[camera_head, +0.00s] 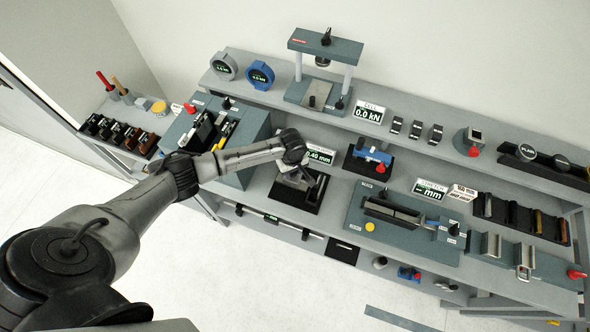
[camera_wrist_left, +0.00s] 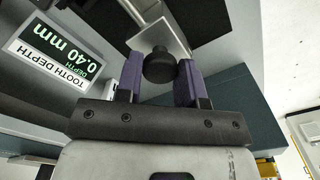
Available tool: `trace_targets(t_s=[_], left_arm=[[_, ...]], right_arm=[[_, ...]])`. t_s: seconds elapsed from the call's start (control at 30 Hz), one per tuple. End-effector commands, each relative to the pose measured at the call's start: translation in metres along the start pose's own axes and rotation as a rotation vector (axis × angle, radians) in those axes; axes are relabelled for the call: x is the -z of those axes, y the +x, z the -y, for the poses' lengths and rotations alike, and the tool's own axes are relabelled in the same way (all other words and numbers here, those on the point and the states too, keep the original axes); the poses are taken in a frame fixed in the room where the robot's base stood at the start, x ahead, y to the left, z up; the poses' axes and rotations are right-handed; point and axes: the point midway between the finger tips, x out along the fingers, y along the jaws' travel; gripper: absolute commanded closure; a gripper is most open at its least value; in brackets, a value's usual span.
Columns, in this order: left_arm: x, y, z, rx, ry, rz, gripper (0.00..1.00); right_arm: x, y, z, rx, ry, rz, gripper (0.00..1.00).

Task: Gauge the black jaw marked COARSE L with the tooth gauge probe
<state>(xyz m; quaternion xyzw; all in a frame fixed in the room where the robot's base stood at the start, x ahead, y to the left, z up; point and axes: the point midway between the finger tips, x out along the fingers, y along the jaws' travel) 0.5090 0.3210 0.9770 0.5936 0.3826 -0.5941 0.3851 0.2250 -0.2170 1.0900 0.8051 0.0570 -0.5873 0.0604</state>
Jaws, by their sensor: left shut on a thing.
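My left gripper (camera_head: 299,176) reaches down over a black pad (camera_head: 311,201) at the middle of the bench. In the left wrist view its purple fingers (camera_wrist_left: 160,80) are shut on a black round knob (camera_wrist_left: 158,65), which looks like the handle of the tooth gauge probe. A grey metal piece (camera_wrist_left: 155,28) shows beyond the knob; whether they touch is unclear. The TOOTH DEPTH display (camera_wrist_left: 60,50) reads 0.40 mm and also stands behind the pad in the head view (camera_head: 320,155). Several dark and brown jaws (camera_head: 118,133) sit in a rack at the far left; their markings are unreadable.
A grey-blue fixture box (camera_head: 245,135) with black parts stands just left of the gripper. A blue device on a black pad (camera_head: 370,158) and a grey-blue plate (camera_head: 405,235) lie to the right. A two-post press (camera_head: 325,70) stands on the shelf behind.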

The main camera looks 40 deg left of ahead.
Motion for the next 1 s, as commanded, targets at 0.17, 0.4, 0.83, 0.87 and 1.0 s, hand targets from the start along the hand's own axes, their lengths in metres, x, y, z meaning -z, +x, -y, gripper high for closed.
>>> trace_targets(t_s=[0.17,0.4,0.83,0.87,1.0], left_arm=[[0.017,-0.003,0.019,0.006,-0.005,0.0,1.0],[0.023,0.0,0.024,0.005,-0.002,-0.003,1.0],[0.022,0.0,0.024,0.005,-0.002,-0.003,0.39],[0.022,0.0,0.024,0.005,-0.002,-0.003,0.39],[0.022,0.0,0.023,0.004,-0.002,-0.002,0.39]], right_arm=[[0.007,-0.022,-0.001,0.001,0.001,-0.003,0.57],[0.007,-0.023,-0.001,-0.001,-0.001,-0.002,0.57],[0.007,-0.023,-0.003,-0.006,-0.008,-0.001,0.57],[0.007,-0.023,-0.003,-0.006,-0.008,-0.001,0.57],[0.007,-0.023,-0.003,-0.006,-0.007,0.0,0.57]])
